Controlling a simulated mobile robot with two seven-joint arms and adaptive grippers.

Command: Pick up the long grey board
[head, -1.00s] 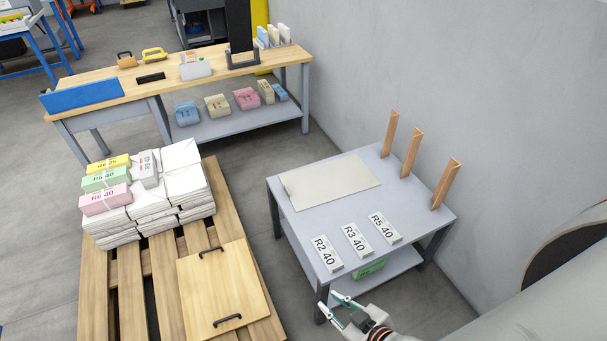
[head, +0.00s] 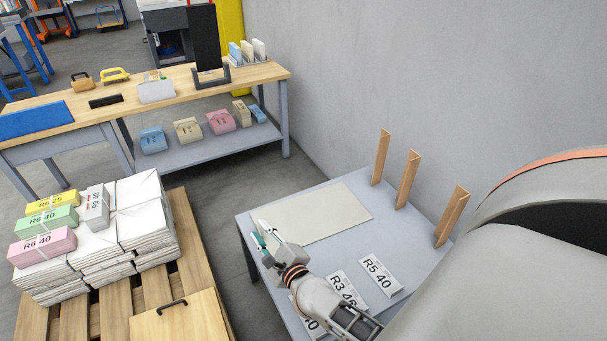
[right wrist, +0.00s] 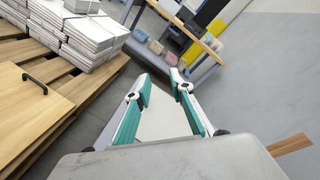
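A flat pale grey board (head: 325,211) lies on the grey table at its far left part. It also shows between my fingers in the right wrist view (right wrist: 165,122). My right gripper (head: 261,237) is over the table's left edge, at the board's near left corner in the head view, and hides that corner. Its green-padded fingers are apart and empty in the right wrist view (right wrist: 161,80). I cannot tell its exact height above the board. My left gripper is not in view.
The grey table (head: 315,253) also holds labelled white bundles (head: 380,276), partly hidden by my arm, and three upright wooden angle posts (head: 407,180) near the wall. A pallet (head: 190,238) with paper stacks (head: 146,213) stands left. A wooden workbench (head: 130,106) is behind.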

